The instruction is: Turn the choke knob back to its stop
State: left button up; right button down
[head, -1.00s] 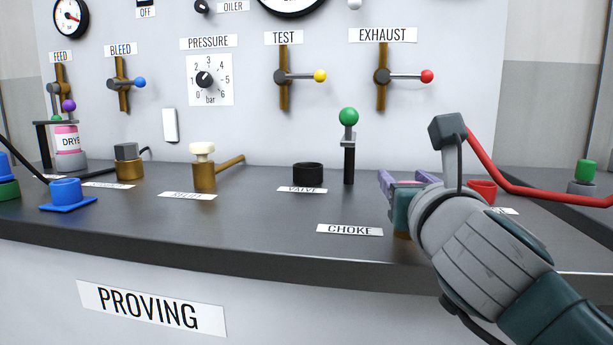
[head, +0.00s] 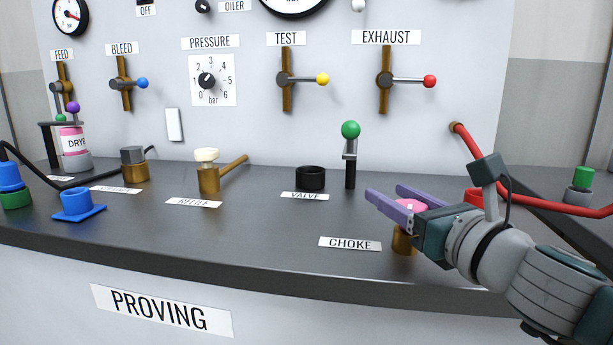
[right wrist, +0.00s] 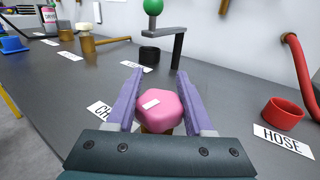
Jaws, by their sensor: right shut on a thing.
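The choke knob is a pink, lobed knob with a white mark on top. It shows in the right wrist view (right wrist: 160,112) and partly in the head view (head: 410,205), on a brass base (head: 403,241) beside the CHOKE label (head: 350,243). My right gripper (head: 386,191) has its two purple fingers on either side of the knob and is shut on it. The fingertips reach past the knob in the right wrist view (right wrist: 160,72). The stop cannot be made out. My left gripper is not in view.
A black valve post with a green ball (head: 350,131) stands behind the fingers, near a black cup (head: 310,178). A red cup (right wrist: 282,114) by the HOSE label and a red hose (head: 490,180) are close to my right arm. The bench front left of CHOKE is clear.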

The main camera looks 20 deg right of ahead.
jog(key=shift+a+n+g+y, duration=0.2)
jog(key=shift+n+y, duration=0.5)
jog(key=shift+y, duration=0.4)
jog(key=shift+a+n+g+y, duration=0.15)
jog(key=shift+n+y, duration=0.55)
jog(key=shift+y, duration=0.4)
jog(key=shift+s, duration=0.1)
jog(key=shift+c, duration=1.4)
grip_release()
jog(key=v, duration=1)
